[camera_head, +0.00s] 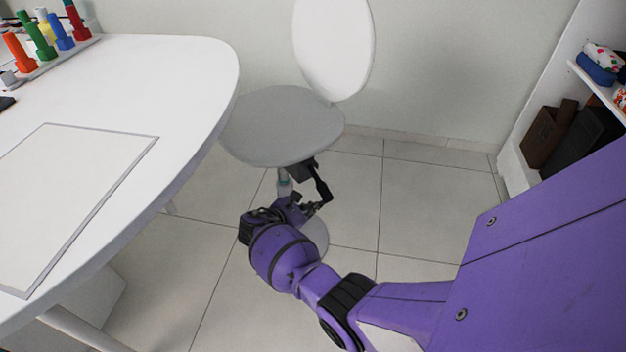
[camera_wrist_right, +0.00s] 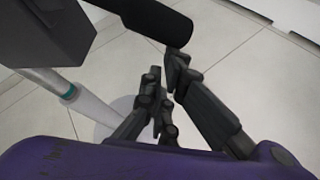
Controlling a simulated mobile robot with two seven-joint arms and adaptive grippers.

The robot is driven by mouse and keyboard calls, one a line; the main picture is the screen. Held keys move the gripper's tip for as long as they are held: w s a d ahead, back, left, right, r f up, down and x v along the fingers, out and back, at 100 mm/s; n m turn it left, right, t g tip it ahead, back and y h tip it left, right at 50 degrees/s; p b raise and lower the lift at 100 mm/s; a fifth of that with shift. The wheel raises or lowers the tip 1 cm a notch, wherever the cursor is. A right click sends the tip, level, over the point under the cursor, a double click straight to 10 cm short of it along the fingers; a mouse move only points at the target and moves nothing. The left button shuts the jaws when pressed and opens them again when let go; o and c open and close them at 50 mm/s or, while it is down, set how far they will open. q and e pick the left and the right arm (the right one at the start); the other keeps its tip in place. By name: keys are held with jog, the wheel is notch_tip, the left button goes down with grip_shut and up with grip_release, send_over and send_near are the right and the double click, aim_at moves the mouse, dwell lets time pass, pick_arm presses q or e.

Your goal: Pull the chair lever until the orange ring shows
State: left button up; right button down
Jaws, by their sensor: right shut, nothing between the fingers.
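The chair (camera_head: 280,125) has a grey seat and a white back and stands beside the desk. Under its seat a black lever (camera_head: 321,184) slants down to the right from a dark box; it also shows in the wrist view as a thick black bar (camera_wrist_right: 150,18). The chair's column (camera_wrist_right: 95,108) carries a teal band (camera_wrist_right: 69,94). My right gripper (camera_head: 316,207) is just below the lever's outer end; in the wrist view its fingers (camera_wrist_right: 168,88) are shut and empty, with a fingertip close to the bar. Whether they touch is unclear. My left gripper is out of view.
A white desk (camera_head: 190,75) fills the left, with a framed sheet (camera_head: 70,190) and several coloured pegs (camera_head: 50,40) on it. Tiled floor (camera_head: 425,200) is clear right of the chair.

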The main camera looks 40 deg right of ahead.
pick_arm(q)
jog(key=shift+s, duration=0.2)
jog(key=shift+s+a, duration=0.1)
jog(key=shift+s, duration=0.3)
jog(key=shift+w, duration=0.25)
